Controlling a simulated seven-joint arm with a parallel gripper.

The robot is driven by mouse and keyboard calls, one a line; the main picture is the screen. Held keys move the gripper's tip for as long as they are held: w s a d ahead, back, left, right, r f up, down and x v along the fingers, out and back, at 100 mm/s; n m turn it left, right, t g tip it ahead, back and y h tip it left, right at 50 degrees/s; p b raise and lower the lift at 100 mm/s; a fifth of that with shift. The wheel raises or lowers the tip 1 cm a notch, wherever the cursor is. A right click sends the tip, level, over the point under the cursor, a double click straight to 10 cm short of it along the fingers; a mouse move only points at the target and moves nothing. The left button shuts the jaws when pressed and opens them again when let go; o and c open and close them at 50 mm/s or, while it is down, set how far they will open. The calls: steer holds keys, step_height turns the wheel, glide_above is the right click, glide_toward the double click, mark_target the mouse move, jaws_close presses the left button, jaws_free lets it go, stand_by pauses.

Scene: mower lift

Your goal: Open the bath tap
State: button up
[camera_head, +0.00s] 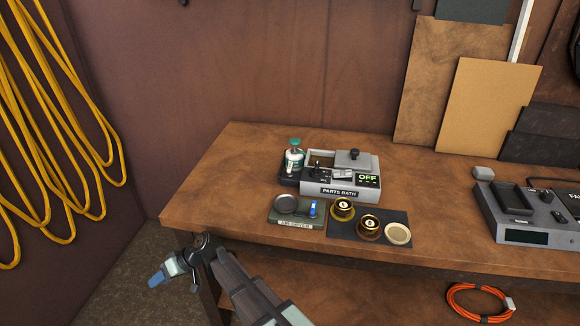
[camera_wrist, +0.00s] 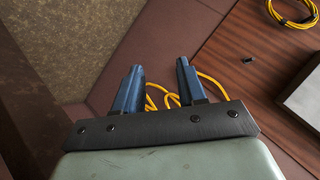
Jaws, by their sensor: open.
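The grey parts bath (camera_head: 340,192) stands on the workbench, its front label reading PARTS BATH. It has a small panel reading OFF (camera_head: 367,178), a black knob-like part (camera_head: 318,171) at its front left and a lid with a black knob (camera_head: 354,154). I cannot tell for certain which part is the tap. My gripper (camera_head: 170,277) is low at the left, beyond the bench's front left corner and well apart from the bath. In the wrist view my gripper (camera_wrist: 158,72) has its two blue fingers apart, with nothing between them. The bath is not visible in the wrist view.
A bottle with a green cap (camera_head: 294,158) stands left of the bath. In front are a small labelled unit with a blue part (camera_head: 297,212) and a dark mat (camera_head: 343,229) with two gold parts and a cream disc. A grey device (camera_head: 530,222) stands at right.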

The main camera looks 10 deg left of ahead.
steer(key=w+a+r+m+y, duration=0.2)
steer(key=w+a+r+y, duration=0.15)
steer(key=a+r, duration=1.1)
steer(key=w+d+r+t+h, duration=0.1)
steer(key=w+d+r, duration=0.15)
steer(key=w, duration=0.25)
steer(key=w+d+r+m, duration=0.1)
steer(key=w+r, duration=0.3)
steer(key=w+d+r+t+h, duration=0.1)
steer(key=w+d+r, duration=0.15)
steer(key=w, duration=0.25)
steer(key=m+t+h, duration=0.2)
steer(key=m+h, duration=0.7)
steer(key=h, duration=0.2)
glide_toward(290, 165)
steer(key=f, duration=0.8)
steer(key=shift+s+a+f, duration=0.15)
steer(key=shift+s, duration=0.1)
steer(key=shift+c, duration=0.2)
